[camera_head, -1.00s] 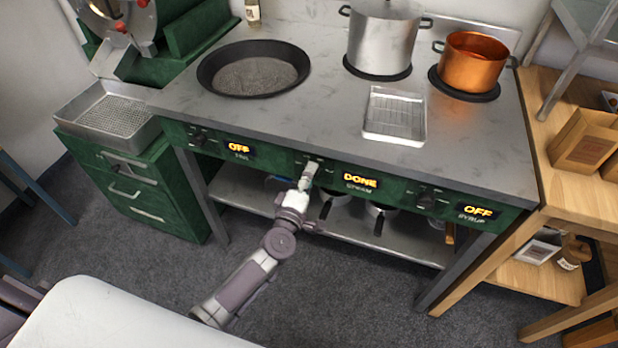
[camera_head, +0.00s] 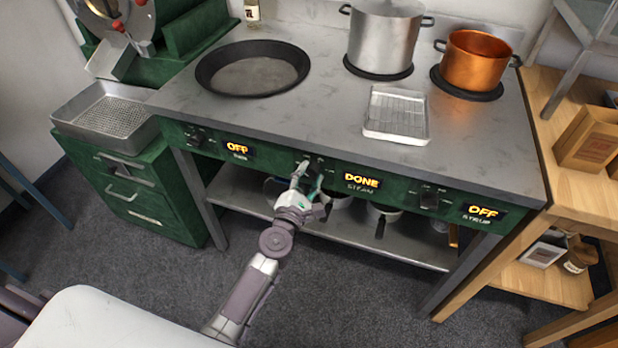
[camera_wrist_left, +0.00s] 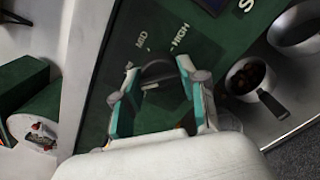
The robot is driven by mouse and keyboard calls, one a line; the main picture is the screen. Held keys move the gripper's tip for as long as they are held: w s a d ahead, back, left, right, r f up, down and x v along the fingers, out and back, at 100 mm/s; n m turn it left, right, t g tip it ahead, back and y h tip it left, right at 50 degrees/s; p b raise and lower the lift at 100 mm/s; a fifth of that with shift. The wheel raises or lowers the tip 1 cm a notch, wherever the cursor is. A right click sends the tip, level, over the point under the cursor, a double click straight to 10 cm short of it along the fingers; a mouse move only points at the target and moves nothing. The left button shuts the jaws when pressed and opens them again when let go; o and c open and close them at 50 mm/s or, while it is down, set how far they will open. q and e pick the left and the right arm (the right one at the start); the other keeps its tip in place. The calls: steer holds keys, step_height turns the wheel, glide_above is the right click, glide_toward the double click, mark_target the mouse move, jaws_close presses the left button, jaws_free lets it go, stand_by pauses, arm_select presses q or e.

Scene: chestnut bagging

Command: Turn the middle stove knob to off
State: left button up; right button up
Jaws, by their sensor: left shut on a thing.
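The middle stove knob sits on the green front panel, left of the lit display (camera_head: 361,181) that reads DONE over STEAM. My left gripper (camera_head: 301,168) is at this knob, its fingers closed around it and hiding most of it in the head view. In the left wrist view the dark round knob (camera_wrist_left: 157,70) lies between the two teal-lined fingers of the gripper (camera_wrist_left: 152,95), with the marks MID and HIGH on the panel beyond it. The knob's exact pointer direction is hard to read. My right gripper is not in view.
The left knob (camera_head: 196,137) has a display reading OFF, and the right knob (camera_head: 429,198) has one reading OFF over SYRUP. A black pan (camera_head: 207,72), a steel pot (camera_head: 383,40), a copper pot (camera_head: 470,65) and a wire-racked tray (camera_head: 397,134) stand on the stove. Pans sit on the shelf below.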

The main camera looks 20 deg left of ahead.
arm_select(q)
steer(key=shift+f+n, duration=0.1)
steer(key=shift+n, duration=4.2)
steer(key=o, duration=1.1)
steer(key=shift+o, duration=0.2)
